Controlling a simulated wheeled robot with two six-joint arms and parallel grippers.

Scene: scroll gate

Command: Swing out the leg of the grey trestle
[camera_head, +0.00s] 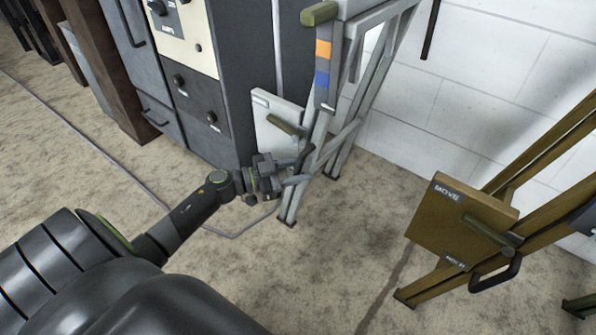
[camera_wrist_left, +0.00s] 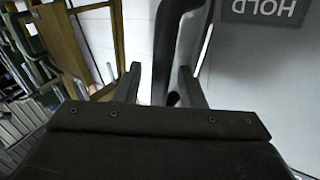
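The grey trestle (camera_head: 347,135) stands against the white wall, with orange and blue marks on its front upright. A light grey panel (camera_head: 272,128) with an olive bar is at its left side. A dark curved handle (camera_head: 304,158) sits low on its front leg. My left gripper (camera_head: 296,172) is at this handle. In the left wrist view the dark handle (camera_wrist_left: 170,55) runs between the two fingers of my left gripper (camera_wrist_left: 163,85), with a visible gap on the left finger's side. A grey panel (camera_wrist_left: 240,60) reading HOLD, upside down, is at the right. My right gripper is not in view.
An ochre trestle (camera_head: 530,235) with a panel marked MOVE (camera_head: 455,225) and a black handle (camera_head: 496,275) stands at right. A dark cabinet (camera_head: 225,70) stands behind and left of the grey trestle. Bare floor (camera_head: 340,255) lies between the trestles. A cable (camera_head: 120,165) lies at left.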

